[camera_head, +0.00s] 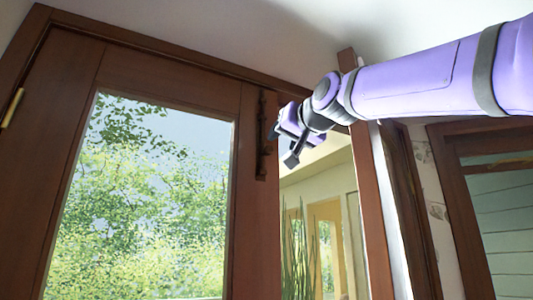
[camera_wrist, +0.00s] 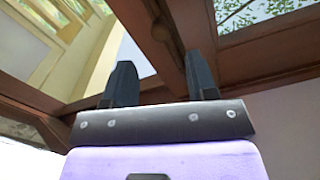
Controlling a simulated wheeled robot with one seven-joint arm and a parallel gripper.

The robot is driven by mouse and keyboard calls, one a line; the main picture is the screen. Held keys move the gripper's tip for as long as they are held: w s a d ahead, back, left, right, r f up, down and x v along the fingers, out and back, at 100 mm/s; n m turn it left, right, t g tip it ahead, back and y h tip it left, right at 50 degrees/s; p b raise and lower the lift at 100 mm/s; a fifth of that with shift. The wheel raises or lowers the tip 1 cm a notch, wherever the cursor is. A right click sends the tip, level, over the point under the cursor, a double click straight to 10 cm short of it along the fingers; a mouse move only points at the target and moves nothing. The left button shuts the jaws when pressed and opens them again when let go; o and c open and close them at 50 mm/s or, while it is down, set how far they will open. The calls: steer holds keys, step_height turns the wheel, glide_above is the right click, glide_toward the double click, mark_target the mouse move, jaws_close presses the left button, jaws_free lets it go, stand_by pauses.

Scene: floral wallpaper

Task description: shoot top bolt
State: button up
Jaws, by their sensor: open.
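The top bolt (camera_head: 262,137) is a dark, narrow vertical fitting on the upper right stile of the brown wooden door (camera_head: 252,230). My gripper (camera_head: 281,146) is open and just right of the bolt in the head view. In the wrist view, the two dark fingers of my gripper (camera_wrist: 161,80) stand apart with nothing held between them. A dark rounded knob, apparently part of the bolt (camera_wrist: 163,30), shows beyond the gap between the fingers. I cannot tell whether any finger touches it.
The door's glass pane (camera_head: 155,200) shows trees outside. A wooden frame post (camera_head: 372,215) stands right of the opening beside the door, below my arm. The head of the frame (camera_head: 150,45) runs above the door. A brass hinge (camera_head: 12,108) is at far left.

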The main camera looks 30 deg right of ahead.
mark_target(271, 148)
steer(key=w, duration=1)
steer(key=shift+f, duration=0.1)
jaws_close()
